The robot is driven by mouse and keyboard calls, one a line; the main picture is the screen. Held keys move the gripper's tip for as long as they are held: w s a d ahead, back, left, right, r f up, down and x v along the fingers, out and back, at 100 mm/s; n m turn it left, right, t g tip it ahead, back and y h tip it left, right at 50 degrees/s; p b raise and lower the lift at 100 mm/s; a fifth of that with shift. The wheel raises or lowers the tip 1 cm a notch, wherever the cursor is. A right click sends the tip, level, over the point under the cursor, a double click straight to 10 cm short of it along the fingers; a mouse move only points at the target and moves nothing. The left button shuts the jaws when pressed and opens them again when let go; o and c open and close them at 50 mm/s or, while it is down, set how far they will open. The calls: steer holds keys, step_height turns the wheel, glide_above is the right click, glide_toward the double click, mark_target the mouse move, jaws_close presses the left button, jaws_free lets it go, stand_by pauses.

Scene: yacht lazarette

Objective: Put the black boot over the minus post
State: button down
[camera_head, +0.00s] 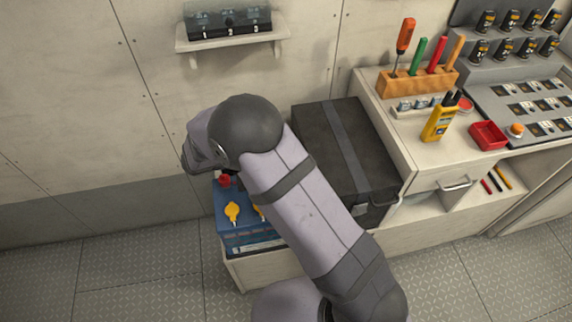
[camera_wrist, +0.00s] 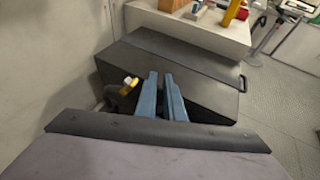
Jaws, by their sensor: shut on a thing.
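The blue battery (camera_head: 228,232) sits low against the wall in the head view, partly hidden behind my arm. Yellow pieces (camera_head: 232,212) stand on its top, and a small red piece (camera_head: 225,181) shows at its back. The minus post cannot be made out. My gripper is hidden by my arm in the head view. In the wrist view its two blue fingers (camera_wrist: 161,82) stand close together, shut with a narrow dark gap. The black boot is not clearly visible between them.
A large dark box (camera_head: 318,135) stands right of the battery. Beyond it, a white counter (camera_head: 408,150) holds a tool rack (camera_head: 415,84), a yellow meter (camera_head: 438,122) and a red tray (camera_head: 488,135). A wall shelf (camera_head: 232,39) is above. The floor at left is clear.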

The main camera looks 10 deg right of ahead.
steer(key=shift+f, duration=3.95)
steer(key=shift+f, duration=0.65)
steer(key=c, duration=1.9)
jaws_free()
steer(key=shift+o, duration=0.2)
steer(key=shift+r, duration=0.1)
